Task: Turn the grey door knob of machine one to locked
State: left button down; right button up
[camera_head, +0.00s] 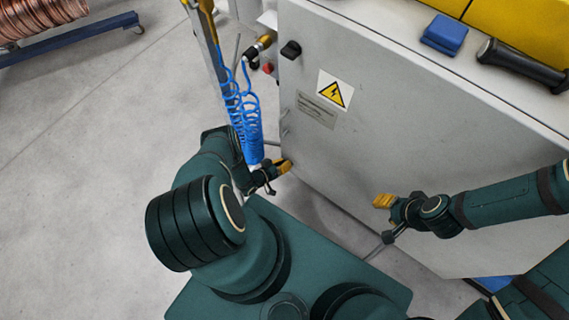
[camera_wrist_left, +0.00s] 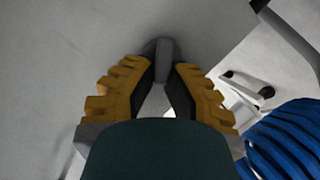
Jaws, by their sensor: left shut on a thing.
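The grey door knob (camera_wrist_left: 165,62) shows in the left wrist view as a dark grey round base with a raised bar on the pale door. The bar points up and down in that picture. My left gripper (camera_wrist_left: 163,78) has its yellow, dark-padded fingertips on either side of the bar and is shut on it. In the head view my left gripper (camera_head: 284,166) is at the lower left of the grey machine door (camera_head: 400,150) and hides the knob. My right gripper (camera_head: 384,201) is in front of the door, farther right; its finger opening cannot be made out.
Blue coiled hoses (camera_head: 243,110) hang close beside my left gripper. A black rotary knob (camera_head: 291,49) and a yellow warning sign (camera_head: 335,89) are higher on the door. A blue block (camera_head: 444,35) and a black-handled tool (camera_head: 520,66) lie on top. Open floor is left.

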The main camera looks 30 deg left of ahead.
pick_arm(q)
jog(key=c, duration=1)
grip_release()
jog(key=shift+w, duration=0.1)
jog(key=v, duration=1.2)
